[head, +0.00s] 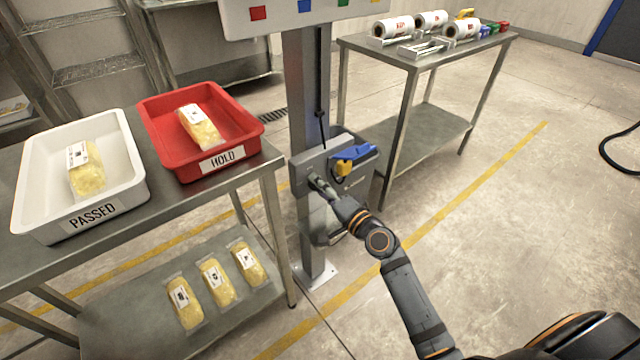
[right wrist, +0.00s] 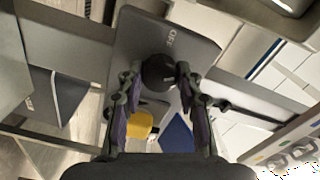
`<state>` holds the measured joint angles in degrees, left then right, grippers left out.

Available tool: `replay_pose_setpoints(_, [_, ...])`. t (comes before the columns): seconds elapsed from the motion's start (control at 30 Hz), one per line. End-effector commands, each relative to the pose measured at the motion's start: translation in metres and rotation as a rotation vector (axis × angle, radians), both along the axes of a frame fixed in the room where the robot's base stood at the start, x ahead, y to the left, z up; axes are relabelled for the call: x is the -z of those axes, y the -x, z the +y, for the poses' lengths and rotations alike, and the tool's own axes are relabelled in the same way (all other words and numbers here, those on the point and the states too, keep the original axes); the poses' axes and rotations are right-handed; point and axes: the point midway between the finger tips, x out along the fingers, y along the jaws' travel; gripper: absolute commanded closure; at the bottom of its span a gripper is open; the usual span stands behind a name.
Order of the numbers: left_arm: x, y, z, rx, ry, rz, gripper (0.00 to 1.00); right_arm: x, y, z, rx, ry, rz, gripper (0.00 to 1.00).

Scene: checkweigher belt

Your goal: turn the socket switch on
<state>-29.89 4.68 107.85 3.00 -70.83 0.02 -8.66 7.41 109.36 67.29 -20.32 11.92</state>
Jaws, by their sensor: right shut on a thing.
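The grey socket box (head: 310,164) is mounted on a metal post, with a blue cover (head: 354,152) and a yellow part (head: 344,168) on its front. My right gripper (head: 319,184) is at the left part of the box front. In the right wrist view, its fingers are on both sides of a round black switch knob (right wrist: 158,71) and shut on it. In the head view the gripper hides the knob. My left gripper is out of view.
Left of the post is a table with a white PASSED tray (head: 28,190) and a red HOLD tray (head: 160,130), each holding a yellow pack. Several packs lie on its lower shelf (head: 120,318). A steel table (head: 405,55) with rolls stands behind right.

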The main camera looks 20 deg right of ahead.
Motion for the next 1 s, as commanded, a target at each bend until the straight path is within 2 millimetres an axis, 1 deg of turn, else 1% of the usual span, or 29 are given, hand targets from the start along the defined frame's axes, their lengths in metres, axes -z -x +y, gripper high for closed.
replay_pose_setpoints(0.3, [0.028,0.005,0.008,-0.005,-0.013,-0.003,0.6,-0.001,0.0,0.0,0.001,-0.261,0.095,0.96])
replay_pose_setpoints(0.5, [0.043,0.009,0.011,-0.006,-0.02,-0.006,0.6,0.0,0.0,0.0,0.002,-0.388,0.141,0.96])
replay_pose_setpoints(0.7, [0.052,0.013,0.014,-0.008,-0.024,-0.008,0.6,0.001,0.0,0.0,0.002,-0.472,0.172,0.96])
replay_pose_setpoints(1.0, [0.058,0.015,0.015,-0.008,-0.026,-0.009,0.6,0.001,0.0,0.0,0.002,-0.524,0.19,0.96])
